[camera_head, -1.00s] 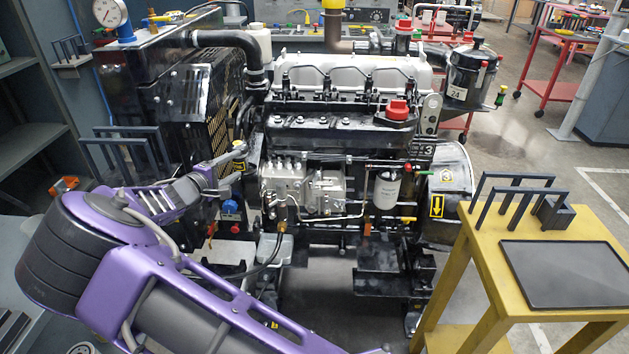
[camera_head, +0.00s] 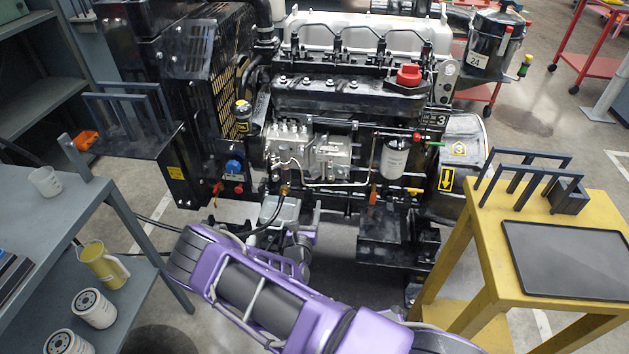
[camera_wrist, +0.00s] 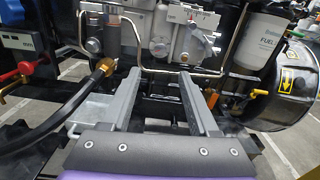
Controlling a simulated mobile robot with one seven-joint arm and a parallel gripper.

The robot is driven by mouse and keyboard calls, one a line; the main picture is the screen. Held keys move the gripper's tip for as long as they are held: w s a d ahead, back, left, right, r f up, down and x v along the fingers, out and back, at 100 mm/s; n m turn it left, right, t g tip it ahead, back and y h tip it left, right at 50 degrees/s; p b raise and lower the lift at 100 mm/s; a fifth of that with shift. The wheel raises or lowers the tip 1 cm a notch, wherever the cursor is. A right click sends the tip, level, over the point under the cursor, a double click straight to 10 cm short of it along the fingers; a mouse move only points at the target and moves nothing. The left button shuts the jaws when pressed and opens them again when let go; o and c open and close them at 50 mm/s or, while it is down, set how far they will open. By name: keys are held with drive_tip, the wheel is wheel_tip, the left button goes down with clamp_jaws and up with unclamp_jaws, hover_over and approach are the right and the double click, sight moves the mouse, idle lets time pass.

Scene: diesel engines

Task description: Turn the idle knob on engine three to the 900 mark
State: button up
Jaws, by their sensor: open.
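Engine three (camera_head: 350,95) stands in the middle of the head view, marked with a 3 on a plate at its right. A grey injection pump (camera_head: 300,148) sits on its near side; it also shows at the top of the wrist view (camera_wrist: 178,30), with a small pale plate with marks (camera_wrist: 193,15) on it. I cannot tell which part is the idle knob, nor read a 900 mark. My gripper (camera_wrist: 157,76) is open and empty, its two grey fingers pointing at the engine below the pump. In the head view my purple arm mostly hides it.
A white fuel filter (camera_head: 394,160) and pipes are right of the pump. A black hose with a brass fitting (camera_wrist: 104,67) lies left of my fingers. A yellow stand with a black tray (camera_head: 565,262) is at right, a grey bench (camera_head: 40,215) at left.

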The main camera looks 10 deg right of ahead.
sight(315, 176)
drive_tip(key=b+x, duration=0.1)
drive_tip(key=x, duration=1.1)
drive_tip(key=shift+w+d, duration=0.1)
drive_tip(key=shift+w, duration=0.15)
clamp_jaws()
